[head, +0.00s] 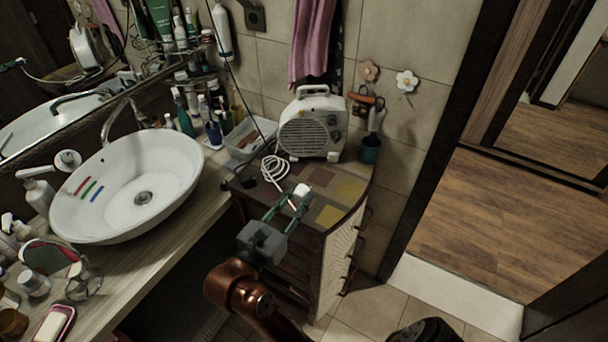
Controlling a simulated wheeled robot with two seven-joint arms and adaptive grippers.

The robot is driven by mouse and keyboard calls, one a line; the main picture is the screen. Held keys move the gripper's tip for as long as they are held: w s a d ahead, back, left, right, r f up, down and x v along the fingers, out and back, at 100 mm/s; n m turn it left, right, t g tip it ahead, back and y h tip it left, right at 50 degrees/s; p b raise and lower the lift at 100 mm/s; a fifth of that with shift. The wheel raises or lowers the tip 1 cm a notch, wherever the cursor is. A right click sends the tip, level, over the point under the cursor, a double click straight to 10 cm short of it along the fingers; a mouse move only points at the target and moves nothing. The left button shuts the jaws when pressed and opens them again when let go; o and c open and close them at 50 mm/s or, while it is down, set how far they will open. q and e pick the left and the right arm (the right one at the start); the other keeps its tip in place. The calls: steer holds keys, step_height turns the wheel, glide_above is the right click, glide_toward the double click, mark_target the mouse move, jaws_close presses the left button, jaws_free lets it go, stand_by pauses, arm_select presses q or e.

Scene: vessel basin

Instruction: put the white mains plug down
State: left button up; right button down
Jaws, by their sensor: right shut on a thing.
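The white mains plug (302,190) is between the fingertips of my right gripper (294,200), which is shut on it. The gripper reaches over the patchwork-coloured top of a small cabinet (333,214). I cannot tell whether the plug touches the cabinet top. A white cable (273,168) lies coiled just behind the plug, in front of a white fan heater (311,128) at the back of the cabinet. My left gripper is out of view.
A white basin (165,188) and crowded countertop are on the left. A tray (248,138) and bottles stand behind. A green cup (370,150) is right of the heater. A dark wall socket (254,17) is above. The cabinet top's front right is bare.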

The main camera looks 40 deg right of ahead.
steer(key=w+d+f+b, duration=0.1)
steer(key=w+d+f, duration=0.3)
steer(key=w+d+f+b, duration=0.1)
steer(key=w+d+f, duration=0.4)
steer(key=shift+d, duration=0.25)
steer(key=f, duration=0.1)
steer(key=f+b, duration=0.1)
steer(key=f, duration=0.1)
steer(key=shift+w+d+f, duration=0.25)
steer(key=shift+d+f, duration=0.05)
steer(key=shift+d, duration=0.05)
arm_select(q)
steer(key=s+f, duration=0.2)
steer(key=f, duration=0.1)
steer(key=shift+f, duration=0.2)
arm_select(e)
steer(key=shift+a+f, duration=0.1)
steer(key=shift+f, duration=0.05)
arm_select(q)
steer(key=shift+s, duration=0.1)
arm_select(e)
steer(key=shift+f, duration=0.1)
steer(key=shift+f+b, duration=0.15)
steer(key=shift+b, duration=0.2)
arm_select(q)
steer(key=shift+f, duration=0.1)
arm_select(e)
steer(key=c, duration=1.6)
jaws_free()
